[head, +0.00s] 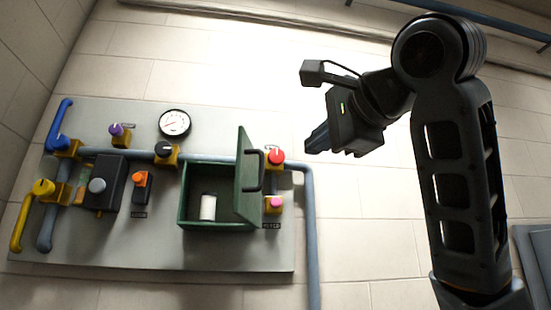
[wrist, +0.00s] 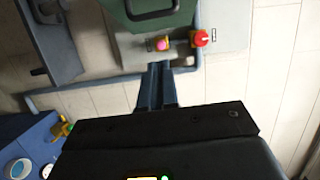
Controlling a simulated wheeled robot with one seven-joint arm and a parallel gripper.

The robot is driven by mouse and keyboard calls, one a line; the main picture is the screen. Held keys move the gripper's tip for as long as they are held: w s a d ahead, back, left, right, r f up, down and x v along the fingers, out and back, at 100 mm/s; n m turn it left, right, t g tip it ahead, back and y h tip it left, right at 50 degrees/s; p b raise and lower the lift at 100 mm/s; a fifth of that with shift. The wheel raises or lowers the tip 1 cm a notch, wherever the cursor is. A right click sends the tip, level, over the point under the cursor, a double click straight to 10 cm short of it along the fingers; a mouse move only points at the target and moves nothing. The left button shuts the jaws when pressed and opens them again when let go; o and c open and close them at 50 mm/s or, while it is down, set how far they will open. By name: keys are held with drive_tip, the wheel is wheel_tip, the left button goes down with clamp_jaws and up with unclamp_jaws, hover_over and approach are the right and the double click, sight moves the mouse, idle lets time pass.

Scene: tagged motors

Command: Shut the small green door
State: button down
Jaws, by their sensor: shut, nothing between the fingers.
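The small green door (head: 247,185) stands open at the right side of a green box (head: 183,205) on the wall panel, swung out from the wall. It has a black handle (head: 259,170). A white cylinder (head: 208,207) is inside the box. My gripper (head: 318,139) is shut and empty, to the right of the door and apart from it. In the wrist view my gripper's fingers (wrist: 156,75) point towards the panel, below the green door (wrist: 125,14) and its handle (wrist: 150,12), which are cut off by the top edge.
A red knob (head: 276,157) and a pink button (head: 274,203) sit just right of the door. A blue-grey pipe (head: 311,235) runs down the panel's right side. Other knobs, a gauge (head: 174,123) and pipes fill the left. The wall near my gripper is bare.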

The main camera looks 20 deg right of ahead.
sight(260, 182)
drive_tip(key=w+a+p, duration=0.3)
drive_tip(key=w, duration=0.7)
drive_tip(key=shift+a+f, duration=0.1)
